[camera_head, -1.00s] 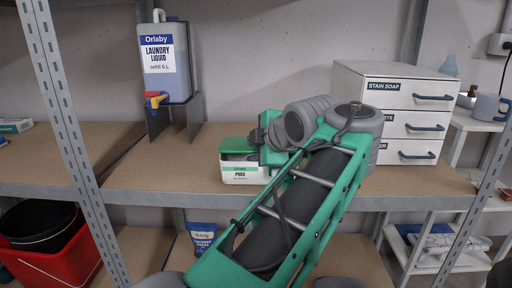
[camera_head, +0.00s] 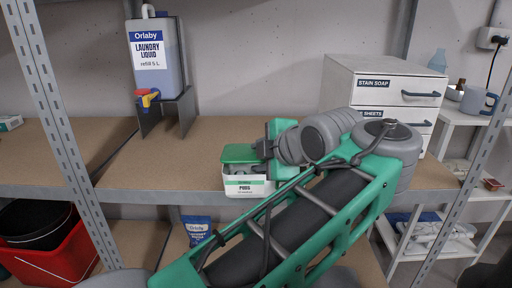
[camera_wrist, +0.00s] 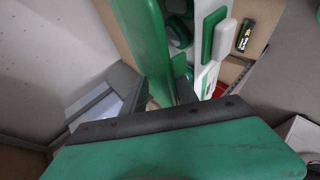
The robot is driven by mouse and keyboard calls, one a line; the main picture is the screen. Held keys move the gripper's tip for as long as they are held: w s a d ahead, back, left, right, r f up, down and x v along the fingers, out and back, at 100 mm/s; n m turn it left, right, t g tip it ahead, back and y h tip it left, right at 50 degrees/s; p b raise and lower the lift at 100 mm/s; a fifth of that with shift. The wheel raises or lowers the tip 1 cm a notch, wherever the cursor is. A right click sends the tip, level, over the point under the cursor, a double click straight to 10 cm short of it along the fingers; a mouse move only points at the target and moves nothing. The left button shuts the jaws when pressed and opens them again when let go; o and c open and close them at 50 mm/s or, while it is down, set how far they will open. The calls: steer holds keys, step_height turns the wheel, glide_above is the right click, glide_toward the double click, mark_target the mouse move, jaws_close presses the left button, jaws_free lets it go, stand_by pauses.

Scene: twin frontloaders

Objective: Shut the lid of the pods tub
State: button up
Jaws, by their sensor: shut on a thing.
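The pods tub (camera_head: 249,187) is a small white box with a green band, near the shelf's front edge. Its green lid (camera_head: 238,154) stands raised and tilted at the back, with a dark opening below it. My gripper (camera_head: 262,149) is at the lid's right end, shut on the lid. In the wrist view the lid (camera_wrist: 152,45) is a green slab running up from between my dark fingers (camera_wrist: 165,95). Green and white shapes show beside it in the wrist view. The exact finger contact is partly hidden.
The laundry liquid bottle (camera_head: 157,55) stands on a grey stand (camera_head: 182,112) at the left. A white drawer unit (camera_head: 378,70) is behind my arm at the right. The shelf (camera_head: 180,160) between stand and tub is clear. A small battery-like item (camera_wrist: 245,35) shows in the wrist view.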

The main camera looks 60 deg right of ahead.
steer(key=shift+p+v, duration=0.75)
steer(key=shift+p, duration=0.1)
steer(key=shift+s+a+f, duration=0.1)
steer(key=shift+a+f, duration=0.05)
steer(key=shift+f, duration=0.15)
steer(key=shift+r, duration=0.1)
steer(key=p, duration=0.1)
steer(key=r+p, duration=0.1)
steer(key=shift+s+a+p, duration=0.15)
steer(key=shift+s+p, duration=0.15)
steer(key=p+v, duration=0.6)
steer(key=p, duration=0.8)
steer(key=shift+s+a, duration=0.3)
steer(key=shift+s, duration=0.05)
steer(key=shift+f, duration=0.15)
